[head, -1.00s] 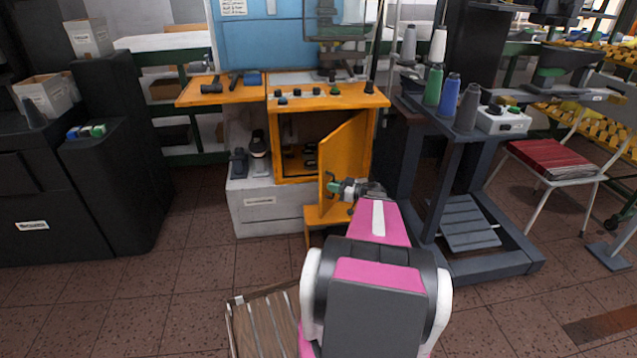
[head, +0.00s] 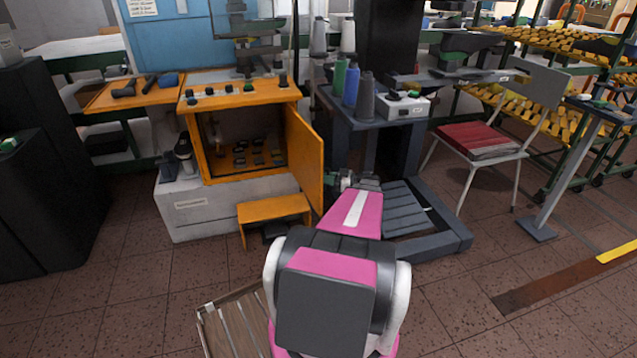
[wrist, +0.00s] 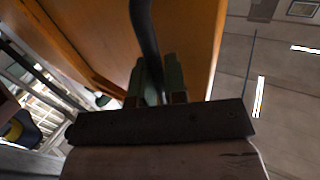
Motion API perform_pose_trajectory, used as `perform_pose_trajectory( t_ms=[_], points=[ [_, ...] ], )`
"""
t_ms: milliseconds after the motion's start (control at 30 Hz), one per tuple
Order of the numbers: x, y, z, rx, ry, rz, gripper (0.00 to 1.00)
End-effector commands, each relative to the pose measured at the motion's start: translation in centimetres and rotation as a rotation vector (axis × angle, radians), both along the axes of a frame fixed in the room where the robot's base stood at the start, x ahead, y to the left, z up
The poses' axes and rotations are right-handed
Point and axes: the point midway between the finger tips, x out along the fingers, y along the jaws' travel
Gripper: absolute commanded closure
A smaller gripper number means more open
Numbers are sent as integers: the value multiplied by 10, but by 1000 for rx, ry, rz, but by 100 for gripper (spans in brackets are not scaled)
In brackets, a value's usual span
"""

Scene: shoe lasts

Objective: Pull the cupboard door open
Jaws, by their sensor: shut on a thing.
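The orange cupboard (head: 191,143) stands left of centre in the head view, its front open wide. Dark round and flat items show on its inner floor. Its orange door (head: 305,152) is hinged on the right and swung far out toward me. My gripper (head: 340,180) is at the door's outer face near its free edge, partly hidden behind my pink arm. In the wrist view the green fingers of my gripper (wrist: 161,85) are shut on a dark curved handle (wrist: 145,35) on the orange door (wrist: 192,45).
An orange step (head: 272,208) stands below the opening. A dark stand (head: 345,125) with thread cones is close right of the door, its slatted base (head: 405,208) beside my arm. A wooden crate (head: 235,322) lies on the floor in front. Floor at the left front is clear.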

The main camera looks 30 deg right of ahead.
Motion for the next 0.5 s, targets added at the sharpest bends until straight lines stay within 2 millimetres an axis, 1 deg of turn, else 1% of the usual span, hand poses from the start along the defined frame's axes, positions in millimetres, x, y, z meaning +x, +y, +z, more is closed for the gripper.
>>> perform_pose_trajectory(
  t_ms=[33, 200, 333, 500],
  points=[
    [2, -11, -1, 4, 3, 26, 100],
    [2, -27, -1, 4, 3, 81, 100],
    [2, -33, 0, 5, 2, 103, 100],
    [2, -35, 1, 7, 2, 111, 100]
  ],
)
